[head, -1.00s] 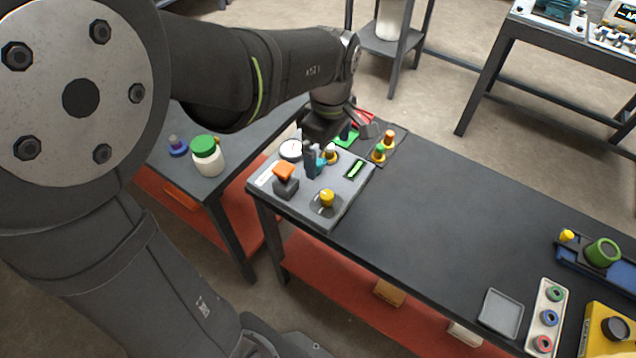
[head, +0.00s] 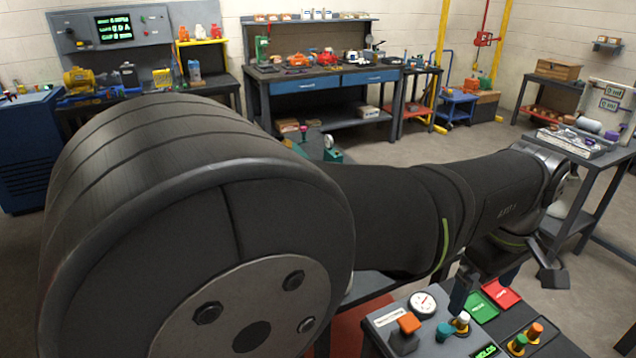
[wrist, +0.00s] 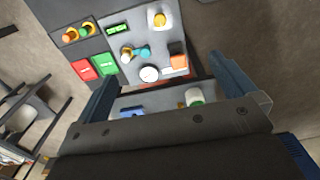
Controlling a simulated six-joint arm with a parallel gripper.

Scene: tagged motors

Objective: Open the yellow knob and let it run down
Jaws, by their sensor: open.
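A yellow knob (wrist: 159,19) stands on a round base on the grey control panel (wrist: 185,15), at the top of the wrist view. It is outside the head view. A second, yellow-topped knob (head: 462,321) stands by a teal part (head: 443,332); it also shows in the wrist view (wrist: 126,52). My gripper (wrist: 162,68) is open and empty, its blue fingers spread wide around the panel's gauge side in the picture. It is apart from the yellow knob. In the head view a dark finger shows near the gauge, and my arm hides part of the gripper.
The panel also carries a round gauge (head: 423,304), an orange block (head: 408,323) and a green display (wrist: 118,30). Green (wrist: 104,64) and red (wrist: 83,70) plates lie beside it. Orange-topped and green-topped pieces (wrist: 77,34) stand nearby. A green-lidded jar (wrist: 194,97) is between my fingers in the wrist picture.

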